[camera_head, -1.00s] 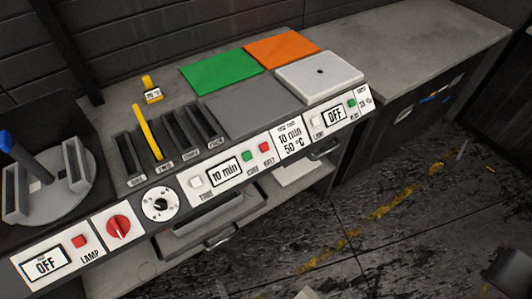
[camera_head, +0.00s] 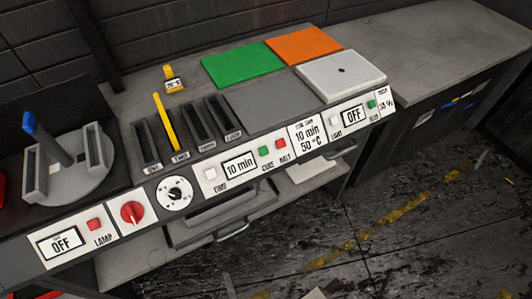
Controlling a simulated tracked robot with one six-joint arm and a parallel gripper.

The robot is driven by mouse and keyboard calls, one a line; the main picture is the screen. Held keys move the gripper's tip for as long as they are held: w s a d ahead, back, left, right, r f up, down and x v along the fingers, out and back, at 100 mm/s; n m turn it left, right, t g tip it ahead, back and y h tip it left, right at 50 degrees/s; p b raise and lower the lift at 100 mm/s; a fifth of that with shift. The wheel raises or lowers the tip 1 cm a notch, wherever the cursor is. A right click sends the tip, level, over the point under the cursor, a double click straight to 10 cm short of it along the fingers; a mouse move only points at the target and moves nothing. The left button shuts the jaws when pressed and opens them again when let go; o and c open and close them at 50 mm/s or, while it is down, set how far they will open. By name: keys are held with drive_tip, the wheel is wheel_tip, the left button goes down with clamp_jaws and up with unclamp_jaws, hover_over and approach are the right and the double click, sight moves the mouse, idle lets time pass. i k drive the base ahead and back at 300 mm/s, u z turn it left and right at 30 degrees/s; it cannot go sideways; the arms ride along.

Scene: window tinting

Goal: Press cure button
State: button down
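A card (camera_head: 307,135) to the right reads 10 min, 50 °C. My gripper is not in view.
On the left are an OFF display (camera_head: 61,244), red LAMP button (camera_head: 94,224), red knob (camera_head: 132,212) and dial (camera_head: 174,193). Green (camera_head: 243,64), orange (camera_head: 304,46), grey and white plates lie on the bench. A slotted rack holds a yellow strip (camera_head: 165,122).

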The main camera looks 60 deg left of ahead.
sight(263, 151)
drive_tip(key=k, duration=1.3)
drive_tip(key=u, duration=2.1)
drive_tip(key=i, duration=1)
